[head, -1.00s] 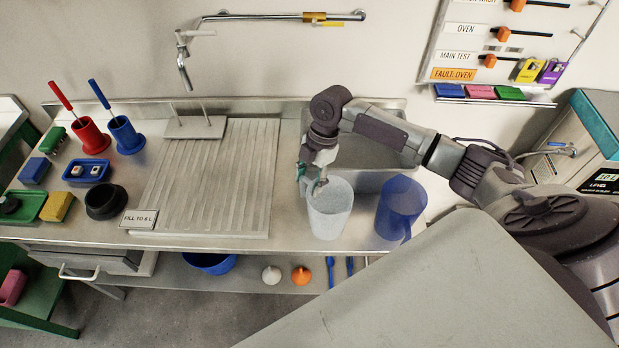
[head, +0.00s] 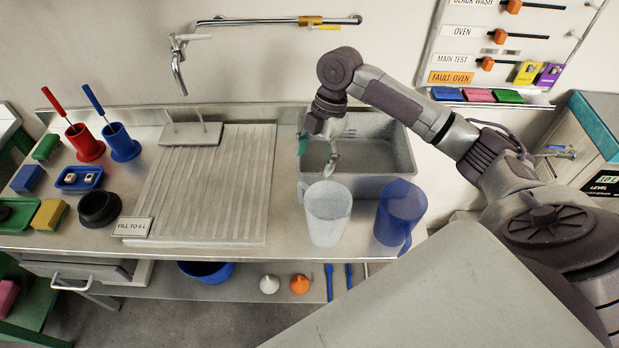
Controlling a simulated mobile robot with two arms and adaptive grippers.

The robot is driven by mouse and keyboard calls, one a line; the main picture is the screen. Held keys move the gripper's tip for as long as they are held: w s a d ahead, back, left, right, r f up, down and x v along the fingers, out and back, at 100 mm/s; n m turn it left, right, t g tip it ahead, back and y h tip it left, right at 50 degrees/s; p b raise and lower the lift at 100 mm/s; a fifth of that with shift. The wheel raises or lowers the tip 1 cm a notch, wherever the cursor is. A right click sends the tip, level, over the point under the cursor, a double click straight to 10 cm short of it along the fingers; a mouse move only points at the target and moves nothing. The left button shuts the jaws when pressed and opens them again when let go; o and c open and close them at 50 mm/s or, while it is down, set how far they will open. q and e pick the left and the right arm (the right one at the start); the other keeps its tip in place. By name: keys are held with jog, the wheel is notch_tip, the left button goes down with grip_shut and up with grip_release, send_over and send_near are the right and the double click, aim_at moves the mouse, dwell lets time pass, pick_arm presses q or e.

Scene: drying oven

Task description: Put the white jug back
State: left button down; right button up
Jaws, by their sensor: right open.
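The white jug (head: 328,217) stands upright on the steel bench, in front of the grey sink basin and left of the blue jug (head: 400,212). My right gripper (head: 318,160) is above and behind the white jug, over the basin, with its fingers apart and nothing between them. It is clear of the jug. My left gripper does not show.
The grey basin (head: 402,160) lies behind the jugs. A ribbed draining board (head: 205,190) with a "FILL TO 6 L" sign (head: 133,227) is to the left. A wall tap (head: 178,70) hangs above. My own grey body covers the lower right.

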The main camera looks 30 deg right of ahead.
jog(key=shift+v, duration=1.95)
